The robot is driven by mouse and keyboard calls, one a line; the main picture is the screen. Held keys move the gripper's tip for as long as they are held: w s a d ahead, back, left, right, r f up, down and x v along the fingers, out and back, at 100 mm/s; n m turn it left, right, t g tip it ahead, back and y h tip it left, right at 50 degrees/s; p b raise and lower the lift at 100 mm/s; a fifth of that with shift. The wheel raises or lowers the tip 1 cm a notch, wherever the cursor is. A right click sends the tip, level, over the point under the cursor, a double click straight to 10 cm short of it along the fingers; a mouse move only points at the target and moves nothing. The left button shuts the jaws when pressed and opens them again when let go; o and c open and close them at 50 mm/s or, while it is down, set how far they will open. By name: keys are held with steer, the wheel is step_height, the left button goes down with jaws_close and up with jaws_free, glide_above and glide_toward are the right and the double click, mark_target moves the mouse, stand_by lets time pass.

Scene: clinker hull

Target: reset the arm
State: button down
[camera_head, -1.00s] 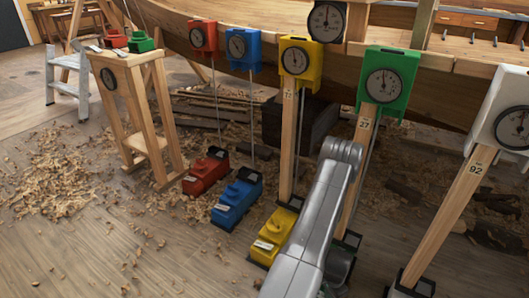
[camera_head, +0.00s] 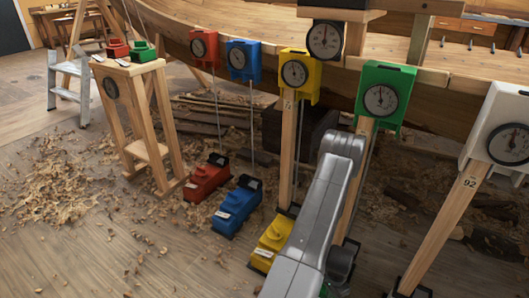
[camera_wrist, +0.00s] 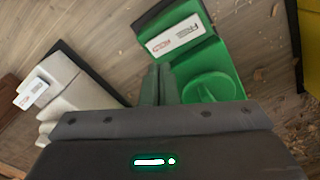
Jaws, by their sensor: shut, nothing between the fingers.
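My gripper (camera_wrist: 160,85) shows in the wrist view with its two dark fingers together and nothing between them. It points down at a green block (camera_wrist: 205,60) with a round knob and a white label, which lies on the floor beyond the fingertips. I cannot tell how close the fingertips are to the green block. In the head view my silver arm reaches in from the bottom, right of the middle, and my gripper is not visible there.
Dial boxes in red (camera_head: 204,47), blue (camera_head: 243,60), yellow (camera_head: 299,75), green (camera_head: 385,94) and white (camera_head: 497,130) line the wooden hull (camera_head: 170,28). Red (camera_head: 206,178), blue (camera_head: 237,205) and yellow (camera_head: 272,243) blocks stand below. A wooden stand (camera_head: 145,150) is at left. Open floor lies front left.

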step_height(320, 180, down, 8)
steer(key=b, duration=0.5)
steer(key=shift+r, duration=0.2)
step_height(320, 180, up, 10)
steer(key=p, duration=0.7)
